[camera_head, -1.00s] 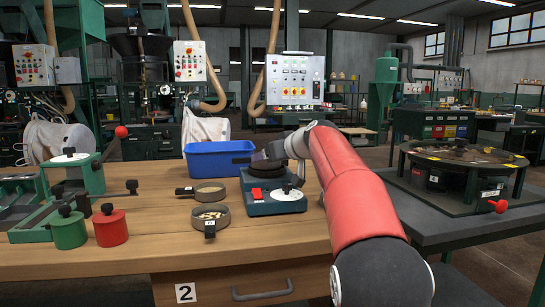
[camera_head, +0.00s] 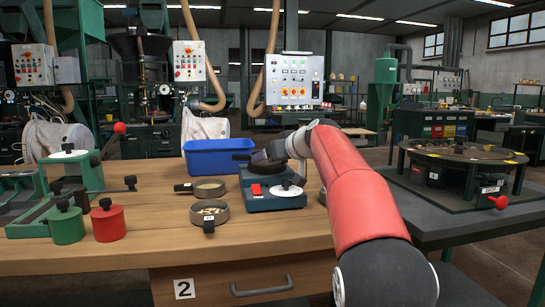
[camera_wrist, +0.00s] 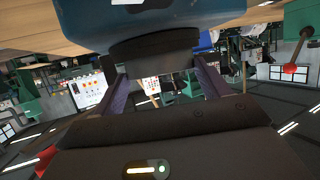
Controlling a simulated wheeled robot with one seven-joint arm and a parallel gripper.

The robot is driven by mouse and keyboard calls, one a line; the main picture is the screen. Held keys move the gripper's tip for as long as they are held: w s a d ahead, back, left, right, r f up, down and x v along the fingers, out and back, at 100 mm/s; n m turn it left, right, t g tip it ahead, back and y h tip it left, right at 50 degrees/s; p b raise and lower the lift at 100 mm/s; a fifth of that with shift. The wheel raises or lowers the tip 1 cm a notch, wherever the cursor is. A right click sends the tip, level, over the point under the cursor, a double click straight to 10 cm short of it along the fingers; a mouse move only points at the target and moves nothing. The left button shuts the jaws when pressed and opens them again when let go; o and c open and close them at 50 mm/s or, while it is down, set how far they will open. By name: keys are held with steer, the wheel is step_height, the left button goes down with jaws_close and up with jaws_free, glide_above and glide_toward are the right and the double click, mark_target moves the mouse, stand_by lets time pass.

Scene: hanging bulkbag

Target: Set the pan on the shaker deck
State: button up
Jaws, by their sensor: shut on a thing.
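The blue shaker (camera_head: 270,200) stands on the wooden bench, with a red button and a white dial on its front. My gripper (camera_head: 262,157) is above its dark round deck, reaching in from the right. In the wrist view, which is upside down, the two fingers (camera_wrist: 158,66) are shut on a dark round thing (camera_wrist: 152,50), apparently the pan. It sits close against the blue shaker body (camera_wrist: 150,18). I cannot tell whether its whole underside touches the deck. My wrist hides part of it in the head view.
Two handled pans (camera_head: 208,188) (camera_head: 209,213) lie left of the shaker, the front one with pale contents. A blue bin (camera_head: 210,160) stands behind. Green (camera_head: 66,225) and red (camera_head: 107,222) weights stand at the left. A round turntable (camera_head: 465,153) is at the right.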

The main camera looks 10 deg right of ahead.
steer(key=shift+f, duration=0.45)
steer(key=o, duration=1.2)
steer(key=shift+w+d, duration=0.1)
steer(key=shift+o, duration=1)
steer(key=shift+r, duration=0.3)
step_height(320, 180, up, 7)
steer(key=p, duration=0.6)
